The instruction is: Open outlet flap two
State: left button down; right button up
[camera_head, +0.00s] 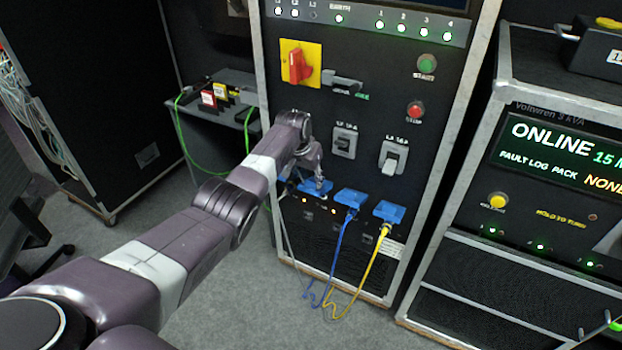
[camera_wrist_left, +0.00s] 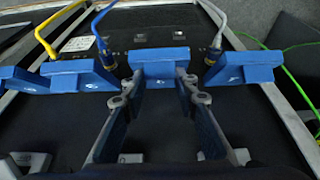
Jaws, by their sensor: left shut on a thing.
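Several blue outlet flaps sit in a row low on the black rack panel. Flap two (camera_head: 316,187) is at the end of my left arm in the head view, partly covered by the gripper. In the left wrist view flap two (camera_wrist_left: 160,66) is in the middle, with no cable at it. My left gripper (camera_wrist_left: 160,92) is shut on it, a finger at either side. It appears to stand out from the panel like its neighbours, but its exact angle is unclear. My left gripper (camera_head: 312,175) shows small in the head view. My right gripper is out of view.
Beside it, one flap (camera_head: 350,198) has a blue cable and another (camera_head: 389,212) a yellow cable. A flap (camera_wrist_left: 243,67) on the other side has a grey cable. Breaker switches (camera_head: 344,142) are above. Grey floor is clear in front.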

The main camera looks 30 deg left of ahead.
pick_arm(q)
jog(key=shift+w+r, duration=0.35)
jog(key=c, duration=1.9)
grip_release()
jog(key=o, duration=0.4)
jog(key=shift+d+f, duration=0.1)
jog(key=shift+f, duration=0.25)
jog(key=shift+s, duration=0.1)
jog(key=v, duration=1.2)
